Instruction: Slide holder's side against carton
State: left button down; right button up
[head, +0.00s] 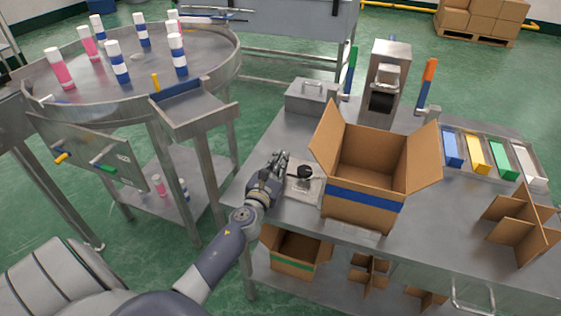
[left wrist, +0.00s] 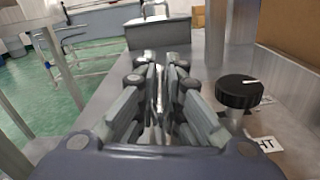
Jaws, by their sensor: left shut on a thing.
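The open brown carton (head: 362,208) with a blue band stands upright on the metal table; part of it shows at the upper right of the left wrist view (left wrist: 291,28). The holder (head: 307,190), a pale metal piece with a black knob (head: 305,171), sits just left of the carton. I cannot tell whether they touch. The knob also shows in the left wrist view (left wrist: 239,91). My left gripper (head: 281,158) is at the holder's left side, its fingers (left wrist: 157,85) closed on a thin upright metal part of it. My right gripper is out of view.
A grey lidded box (head: 311,96) stands behind the holder. A metal press-like unit (head: 388,70) stands behind the carton. Coloured bins (head: 478,153) and cardboard dividers (head: 522,220) lie to the right.

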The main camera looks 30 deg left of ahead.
pick_arm(q)
jog(key=c, duration=1.7)
grip_release()
jog(key=shift+d+f, duration=0.1)
jog(key=shift+o, duration=0.2)
jog(key=shift+s, duration=0.1)
jog(key=v, duration=1.2)
